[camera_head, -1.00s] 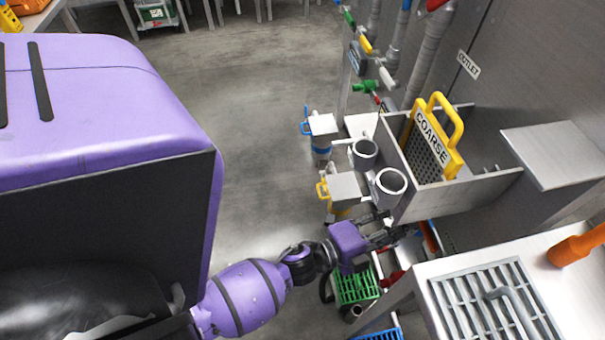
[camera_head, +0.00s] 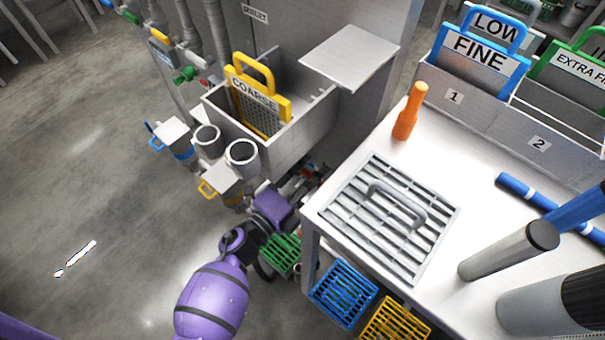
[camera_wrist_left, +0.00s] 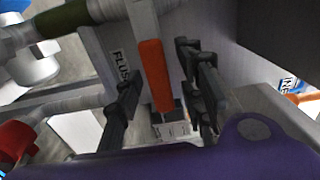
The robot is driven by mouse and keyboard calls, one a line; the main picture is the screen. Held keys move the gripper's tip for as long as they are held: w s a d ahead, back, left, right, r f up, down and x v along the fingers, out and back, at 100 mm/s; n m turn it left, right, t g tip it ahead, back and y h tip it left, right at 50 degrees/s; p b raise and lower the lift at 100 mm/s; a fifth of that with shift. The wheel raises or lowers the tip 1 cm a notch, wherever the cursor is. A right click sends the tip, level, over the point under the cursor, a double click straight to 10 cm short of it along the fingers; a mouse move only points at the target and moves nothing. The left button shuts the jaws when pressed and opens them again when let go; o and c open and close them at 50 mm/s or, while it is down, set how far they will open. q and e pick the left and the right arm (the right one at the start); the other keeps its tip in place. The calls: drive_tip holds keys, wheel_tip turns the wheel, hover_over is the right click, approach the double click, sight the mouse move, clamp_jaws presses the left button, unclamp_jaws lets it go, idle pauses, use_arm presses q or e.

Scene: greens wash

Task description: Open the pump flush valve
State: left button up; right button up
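The flush valve handle (camera_wrist_left: 154,74) is an orange lever in the left wrist view, beside a plate labelled FLUSH (camera_wrist_left: 121,66). My left gripper (camera_wrist_left: 163,100) is open, with one dark finger on each side of the orange handle. Gaps show between the fingers and the handle, so it is not clamped. In the head view my left gripper (camera_head: 303,184) reaches in below the steel tank (camera_head: 290,137), and the handle cannot be made out there. My right gripper is not in view.
The steel table (camera_head: 470,150) with a grate (camera_head: 385,215) stands close to the right of my left arm. Green (camera_head: 281,254), blue (camera_head: 343,293) and yellow (camera_head: 394,320) crates are low beside it. A yellow COARSE screen (camera_head: 258,105) sits in the tank. Open floor lies left.

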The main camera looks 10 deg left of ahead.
sight(308, 172)
use_arm(q)
clamp_jaws()
drive_tip(key=shift+r, duration=0.1)
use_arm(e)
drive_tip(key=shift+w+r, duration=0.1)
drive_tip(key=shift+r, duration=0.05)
use_arm(q)
wheel_tip(308, 172, up, 2)
drive_tip(key=n+p, duration=0.1)
drive_tip(key=p, duration=0.1)
drive_tip(key=n+p, duration=0.1)
drive_tip(key=n, duration=0.1)
drive_tip(key=shift+w+a+r+p, duration=0.15)
drive_tip(key=shift+r+p, duration=0.05)
drive_tip(key=shift+p, duration=0.2)
drive_tip(key=shift+r+n+p, duration=0.2)
drive_tip(key=shift+n+p, duration=0.1)
drive_tip(key=shift+p, duration=0.05)
drive_tip(key=shift+w+a+r+n+p, duration=0.25)
drive_tip(key=shift+r+n+p, duration=0.3)
drive_tip(key=shift+n+p, duration=0.35)
drive_tip(key=shift+a+r+n+p, duration=0.3)
drive_tip(key=shift+n+p, duration=0.1)
drive_tip(key=shift+n, duration=0.4)
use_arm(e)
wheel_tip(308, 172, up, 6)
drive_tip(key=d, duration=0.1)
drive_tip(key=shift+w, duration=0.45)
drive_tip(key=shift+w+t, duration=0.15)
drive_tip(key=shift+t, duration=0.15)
